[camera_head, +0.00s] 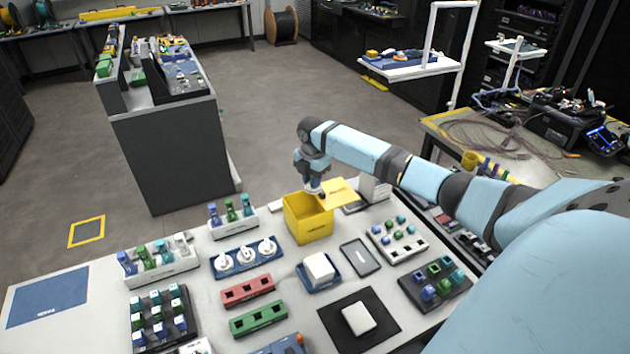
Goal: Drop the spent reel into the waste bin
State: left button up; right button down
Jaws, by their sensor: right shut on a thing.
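The yellow waste bin (306,224) stands at the far edge of the white table, with its yellow lid (340,194) tilted up at its right side. My right gripper (314,187) is above the bin opening, near the lid, shut on a small pale thing that I take to be the spent reel. The fingers mostly hide it, and I cannot tell how far it is inside the bin. Several white reels (246,255) sit on a blue tray (238,269) left of the bin. My left gripper is not in view.
In front of the bin are a white block in a blue holder (320,268), a grey tray (360,258), and red (247,290) and green (258,319) racks. A white rack with colored pieces (398,241) is to the right. Open floor lies beyond the table.

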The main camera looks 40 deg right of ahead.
jog(key=shift+f, duration=0.35)
jog(key=shift+r, duration=0.1)
jog(key=c, duration=1)
grip_release()
jog(key=shift+c, duration=0.2)
jog(key=shift+r, duration=0.25)
notch_tip(320, 180, up, 13)
jog(key=b, duration=0.1)
jog(key=shift+r, duration=0.15)
jog(key=shift+a, duration=0.1)
